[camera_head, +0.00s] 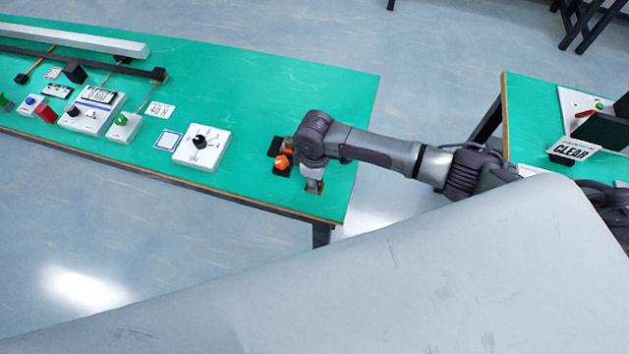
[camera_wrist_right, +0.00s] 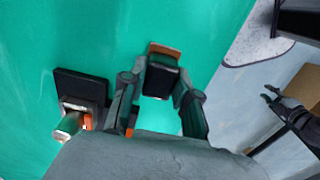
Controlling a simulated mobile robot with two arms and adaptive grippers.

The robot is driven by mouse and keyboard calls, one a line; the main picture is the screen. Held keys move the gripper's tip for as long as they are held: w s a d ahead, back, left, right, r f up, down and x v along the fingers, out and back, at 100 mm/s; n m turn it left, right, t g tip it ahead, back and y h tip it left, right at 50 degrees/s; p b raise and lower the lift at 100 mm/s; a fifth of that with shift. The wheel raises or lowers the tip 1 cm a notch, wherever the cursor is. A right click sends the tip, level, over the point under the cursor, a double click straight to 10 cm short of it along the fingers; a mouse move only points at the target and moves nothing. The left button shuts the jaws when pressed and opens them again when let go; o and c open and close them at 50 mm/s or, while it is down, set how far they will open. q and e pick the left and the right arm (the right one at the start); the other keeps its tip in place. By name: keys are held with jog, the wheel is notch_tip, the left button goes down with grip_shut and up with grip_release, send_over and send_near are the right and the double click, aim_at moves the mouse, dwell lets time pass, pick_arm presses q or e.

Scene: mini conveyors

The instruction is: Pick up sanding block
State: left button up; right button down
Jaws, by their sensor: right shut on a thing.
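The sanding block, a small block with a brown edge and dark body, shows between the fingers of my right gripper in the right wrist view (camera_wrist_right: 163,52). In the head view only a small brownish piece of it (camera_head: 321,188) shows under the gripper, near the right end of the green table. My right gripper (camera_head: 314,186) points down and is shut on the block, with one finger on each side in the right wrist view (camera_wrist_right: 161,84). I cannot tell whether the block touches the table. My left gripper is not seen.
A black holder (camera_wrist_right: 92,84) with an orange-marked tool stands close beside the gripper. A white box with a black knob (camera_head: 218,147) and several devices lie further left on the green table (camera_head: 235,84). Another green table with a CLEAR sign (camera_head: 571,149) stands right.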

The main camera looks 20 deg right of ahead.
jog(key=shift+r, duration=0.15)
jog(key=shift+r, duration=0.25)
jog(key=r, duration=0.2)
jog(key=s+r, duration=0.1)
jog(key=shift+d+r+b, duration=0.1)
jog(key=shift+r+b, duration=0.25)
jog(key=s+d+r, duration=0.2)
jog(key=s+r, duration=0.4)
jog(key=s, duration=0.4)
jog(key=shift+s+d+r+b, duration=0.15)
jog(key=shift+s+r+b, duration=0.05)
jog(key=shift+r+b, duration=0.1)
